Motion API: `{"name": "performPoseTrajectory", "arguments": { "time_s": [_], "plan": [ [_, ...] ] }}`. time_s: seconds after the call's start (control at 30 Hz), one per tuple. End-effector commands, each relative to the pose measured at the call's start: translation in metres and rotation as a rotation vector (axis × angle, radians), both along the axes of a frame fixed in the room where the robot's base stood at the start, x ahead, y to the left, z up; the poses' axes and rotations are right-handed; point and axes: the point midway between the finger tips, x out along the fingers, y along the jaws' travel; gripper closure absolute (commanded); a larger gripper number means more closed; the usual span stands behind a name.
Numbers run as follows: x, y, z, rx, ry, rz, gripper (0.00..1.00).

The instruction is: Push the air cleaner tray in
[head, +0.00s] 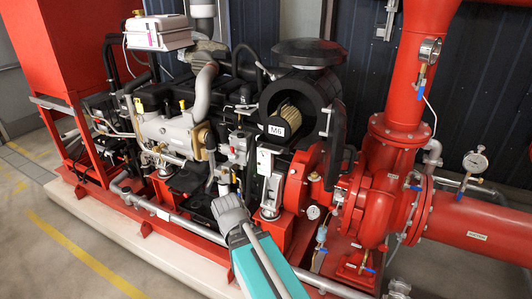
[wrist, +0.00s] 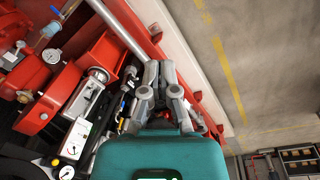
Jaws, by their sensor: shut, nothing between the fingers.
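The air cleaner is a black round housing in the upper middle of the head view. My gripper (wrist: 160,66) is shut and empty in the wrist view, over the pump's red base frame. In the head view my arm reaches up from the bottom edge, below and left of the air cleaner, apart from it; the fingers are not clear there.
Red pump pipes and a flange (head: 393,130) stand close right of the air cleaner. The grey engine block (head: 165,130) lies to its left, with hoses around. A long grey pipe (head: 150,207) runs along the base front. The floor (head: 40,270) at front left is clear.

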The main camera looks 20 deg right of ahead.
Motion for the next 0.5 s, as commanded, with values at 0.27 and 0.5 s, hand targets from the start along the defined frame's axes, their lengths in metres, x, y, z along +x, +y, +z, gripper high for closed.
{"name": "performPoseTrajectory", "arguments": {
  "time_s": [0.27,0.5],
  "plan": [
    [0.038,-0.043,0.023,-0.298,-0.047,0.369,1.00],
    [0.076,-0.081,0.061,-0.647,0.014,0.778,1.00]
  ]
}}
